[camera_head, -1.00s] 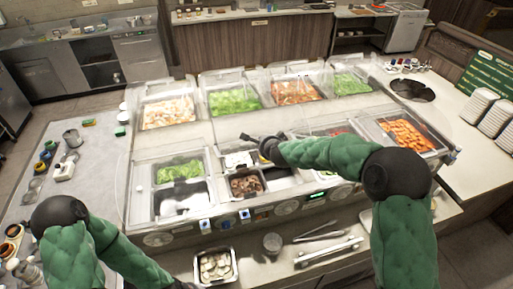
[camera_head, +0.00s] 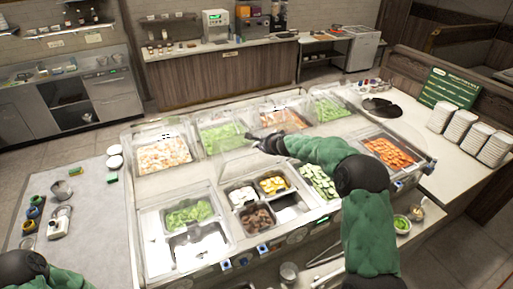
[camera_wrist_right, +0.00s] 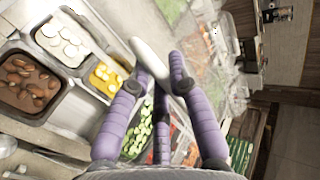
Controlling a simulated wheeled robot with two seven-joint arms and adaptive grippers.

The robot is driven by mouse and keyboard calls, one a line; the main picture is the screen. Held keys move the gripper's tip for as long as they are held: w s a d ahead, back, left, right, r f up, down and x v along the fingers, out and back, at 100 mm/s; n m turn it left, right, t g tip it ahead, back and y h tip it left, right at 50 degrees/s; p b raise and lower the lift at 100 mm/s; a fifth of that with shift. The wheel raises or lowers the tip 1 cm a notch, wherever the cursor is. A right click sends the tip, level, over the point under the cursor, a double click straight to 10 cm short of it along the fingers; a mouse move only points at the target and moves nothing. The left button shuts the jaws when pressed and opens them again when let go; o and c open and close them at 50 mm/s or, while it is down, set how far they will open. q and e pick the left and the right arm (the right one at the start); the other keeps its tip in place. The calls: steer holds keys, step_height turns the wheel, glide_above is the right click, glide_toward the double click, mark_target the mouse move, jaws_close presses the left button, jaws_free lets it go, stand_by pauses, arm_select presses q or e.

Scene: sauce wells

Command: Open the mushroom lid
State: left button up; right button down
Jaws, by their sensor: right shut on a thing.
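My right gripper (camera_head: 256,143) reaches over the middle front section of the counter from the right. In the right wrist view its purple fingers (camera_wrist_right: 163,75) are closed on a white bar-like lid handle (camera_wrist_right: 150,60). The clear lid itself is hard to make out. Below and nearer, the middle section's pans show uncovered: brown pieces (camera_head: 258,219), pale slices (camera_head: 242,195) and yellow pieces (camera_head: 272,185). Which of these is mushroom I cannot tell for sure. The wrist view shows the pale slices (camera_wrist_right: 62,38) and brown pieces (camera_wrist_right: 25,83) too. My left gripper is out of view; only its arm shows.
Clear covers stand over the back row of shrimp-coloured, green and orange food pans. A lettuce pan (camera_head: 188,214) lies left, sliced cucumber (camera_head: 320,182) right of the middle pans, and a carrot pan (camera_head: 388,152) farther right. White plate stacks (camera_head: 472,140) stand at the right.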

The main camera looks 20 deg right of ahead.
steer(key=shift+w+r, duration=0.2)
steer(key=c, duration=1.4)
jaws_free()
steer(key=shift+s, duration=0.15)
steer(key=v, duration=1.1)
steer(key=shift+s+d+r, duration=0.1)
steer(key=shift+s+r, duration=0.05)
steer(key=shift+s, duration=0.25)
